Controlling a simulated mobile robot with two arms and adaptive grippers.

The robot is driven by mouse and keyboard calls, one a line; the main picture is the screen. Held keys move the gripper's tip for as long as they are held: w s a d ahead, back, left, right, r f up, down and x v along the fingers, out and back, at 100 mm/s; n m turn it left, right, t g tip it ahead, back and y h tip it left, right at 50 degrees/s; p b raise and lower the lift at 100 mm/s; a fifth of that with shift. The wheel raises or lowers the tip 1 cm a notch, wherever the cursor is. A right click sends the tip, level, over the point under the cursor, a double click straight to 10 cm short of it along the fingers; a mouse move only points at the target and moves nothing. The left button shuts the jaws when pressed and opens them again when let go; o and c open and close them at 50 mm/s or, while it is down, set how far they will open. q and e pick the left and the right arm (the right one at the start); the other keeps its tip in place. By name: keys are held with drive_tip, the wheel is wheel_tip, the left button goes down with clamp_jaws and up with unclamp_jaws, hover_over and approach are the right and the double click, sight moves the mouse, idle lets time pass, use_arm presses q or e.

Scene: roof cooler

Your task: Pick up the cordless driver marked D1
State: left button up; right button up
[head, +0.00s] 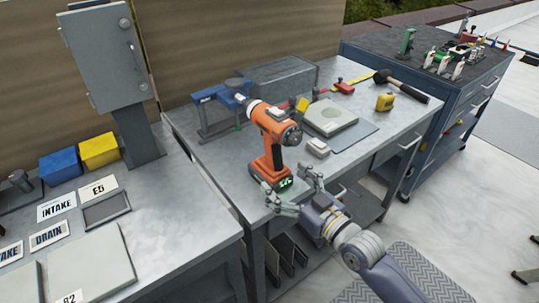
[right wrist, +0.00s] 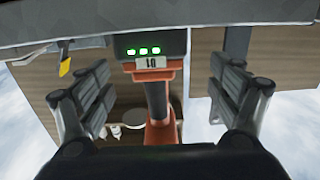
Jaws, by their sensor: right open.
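The orange and black cordless driver (head: 270,138) stands upright on its battery base near the front edge of the grey workbench (head: 225,155). Green lights show on its base. In the right wrist view the driver (right wrist: 154,95) appears upside down, with a small label under three green lights; the label reads like an inverted D1. My right gripper (head: 294,190) is open just in front of the driver's base. In the wrist view its fingers (right wrist: 162,88) are spread on either side of the handle, with gaps on both sides. My left gripper is out of view.
Labelled plates (head: 80,265) cover the left bench.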

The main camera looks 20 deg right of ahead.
sight(263, 157)
drive_tip(key=shift+x, duration=0.85)
drive_tip(key=x, duration=0.4)
drive_tip(key=shift+w+d+r+p, duration=0.25)
drive_tip(key=shift+w+r+p, duration=0.05)
drive_tip(key=shift+w+p, duration=0.15)
drive_tip(key=shift+w+a, duration=0.15)
drive_tip(key=shift+w, duration=0.25)
clamp_jaws()
drive_tip(key=shift+r, duration=0.25)
